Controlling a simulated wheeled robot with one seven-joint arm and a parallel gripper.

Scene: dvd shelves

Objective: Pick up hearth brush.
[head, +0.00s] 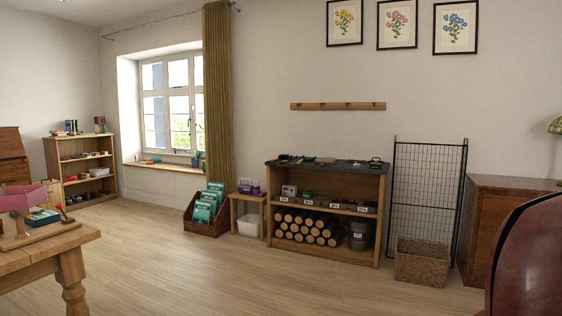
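Several small dark and brown items lie on the dark top (345,167) of a low wooden shelf unit (382,215) against the back wall. They include long thin dark pieces at the left, a brown flat piece (325,160) near the middle and a dark handled item (375,162) at the right. One may be the hearth brush, but they are too small to tell. My gripper is not in view.
The shelf unit holds stacked logs (305,226) and a dark bucket (359,236). A wicker basket (421,262) and black wire rack (428,190) stand to its right. A wooden table (60,245) fills the lower left, a dark red rounded form (535,255) the lower right. The floor (240,280) between is clear.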

